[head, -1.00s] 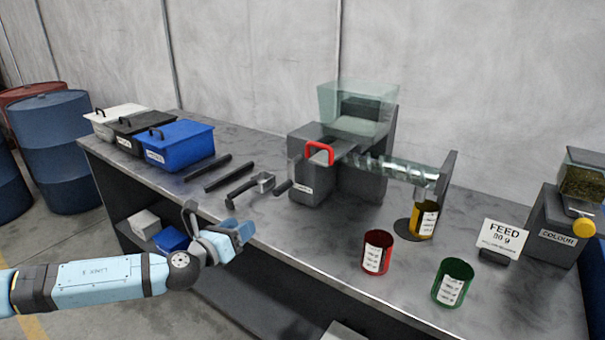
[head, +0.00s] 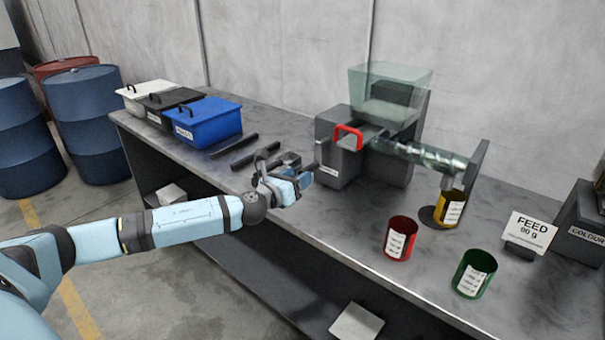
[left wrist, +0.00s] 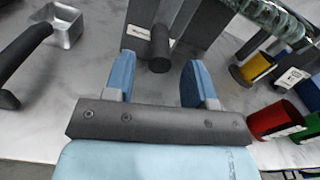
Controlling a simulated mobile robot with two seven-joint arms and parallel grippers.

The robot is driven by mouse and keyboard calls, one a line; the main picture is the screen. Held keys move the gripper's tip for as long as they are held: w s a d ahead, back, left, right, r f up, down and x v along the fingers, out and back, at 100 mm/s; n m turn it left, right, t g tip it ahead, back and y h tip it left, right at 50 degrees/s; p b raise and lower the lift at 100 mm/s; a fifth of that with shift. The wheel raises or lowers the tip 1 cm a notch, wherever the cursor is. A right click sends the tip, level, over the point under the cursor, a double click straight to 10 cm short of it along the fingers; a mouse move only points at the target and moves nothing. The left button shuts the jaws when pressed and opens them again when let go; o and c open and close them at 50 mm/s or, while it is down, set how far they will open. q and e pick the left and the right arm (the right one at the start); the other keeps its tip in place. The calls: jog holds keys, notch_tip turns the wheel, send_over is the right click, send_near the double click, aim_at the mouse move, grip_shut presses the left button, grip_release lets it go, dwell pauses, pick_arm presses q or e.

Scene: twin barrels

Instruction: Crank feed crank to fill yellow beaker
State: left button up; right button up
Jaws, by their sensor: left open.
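The feed machine (head: 341,148) stands on the bench with a clear hopper (head: 388,88) and a clear screw tube (head: 430,156). The yellow beaker (head: 449,209) stands under the tube's outlet; it also shows in the left wrist view (left wrist: 256,66). A dark crank grip (left wrist: 160,50) sticks out from the machine, ahead of and between my open fingers in the left wrist view. My left gripper (head: 304,179) is open and empty, at the bench's front edge near the machine; it also shows in the left wrist view (left wrist: 157,78). My right gripper is out of view.
A red beaker (head: 400,238) and a green beaker (head: 473,273) stand in front of the yellow one. A sign (head: 532,230) reads FEED 90 g. Dark tools (head: 238,143) and a blue lidded bin (head: 207,122) lie left of the machine. Barrels (head: 88,112) stand far left.

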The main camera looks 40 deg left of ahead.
aim_at(315, 157)
pick_arm(q)
jog(key=shift+w+d, duration=0.1)
jog(key=shift+w, duration=1.1)
grip_shut()
